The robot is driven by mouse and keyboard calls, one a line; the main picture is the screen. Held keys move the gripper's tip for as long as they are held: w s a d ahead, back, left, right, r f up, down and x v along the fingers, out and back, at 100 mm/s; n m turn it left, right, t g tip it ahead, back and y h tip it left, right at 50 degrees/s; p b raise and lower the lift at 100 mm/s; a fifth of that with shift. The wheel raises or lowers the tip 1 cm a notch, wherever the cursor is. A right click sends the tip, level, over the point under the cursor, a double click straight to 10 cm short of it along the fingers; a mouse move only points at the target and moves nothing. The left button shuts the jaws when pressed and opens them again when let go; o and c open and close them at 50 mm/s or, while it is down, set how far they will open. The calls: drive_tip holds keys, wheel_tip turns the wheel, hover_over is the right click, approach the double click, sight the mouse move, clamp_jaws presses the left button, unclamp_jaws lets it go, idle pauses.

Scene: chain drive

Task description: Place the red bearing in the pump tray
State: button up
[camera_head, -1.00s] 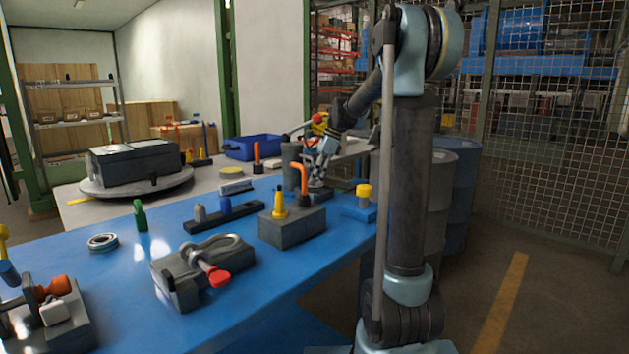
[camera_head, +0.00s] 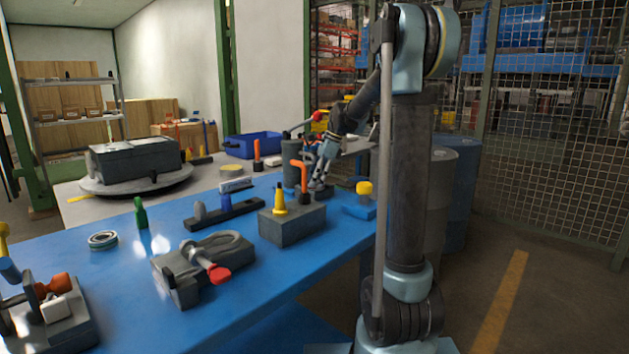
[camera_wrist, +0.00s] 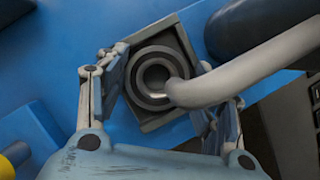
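No red bearing can be made out. A grey metal ring (camera_head: 102,240), bearing-like, lies flat on the blue table at the left. A blue tray (camera_head: 255,145) stands at the back; I cannot tell if it is the pump tray. My gripper (camera_head: 318,187) is low over the table's far right, behind a grey block. In the wrist view my gripper (camera_wrist: 162,85) points down, its fingers spread on either side of a dark ring-shaped fitting (camera_wrist: 149,80) on a square grey block. A pale bent rod (camera_wrist: 245,78) crosses the fitting's right edge. Finger contact cannot be told.
The blue table (camera_head: 115,295) carries a clamp with a red end (camera_head: 218,275), the grey block (camera_head: 292,226) with yellow and orange parts, a dark rack (camera_head: 225,214), and a green bottle (camera_head: 140,213). A grey housing (camera_head: 135,157) sits on a round turntable behind.

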drive_tip(key=shift+o, duration=0.2)
drive_tip(key=shift+d, duration=0.1)
drive_tip(key=shift+r, duration=0.25)
drive_tip(key=shift+v, duration=1.1)
drive_tip(key=d, duration=0.7)
drive_tip(key=w+d, duration=0.1)
drive_tip(key=d, duration=0.3)
drive_tip(key=shift+w+d+f, duration=0.1)
drive_tip(key=shift+d, duration=0.15)
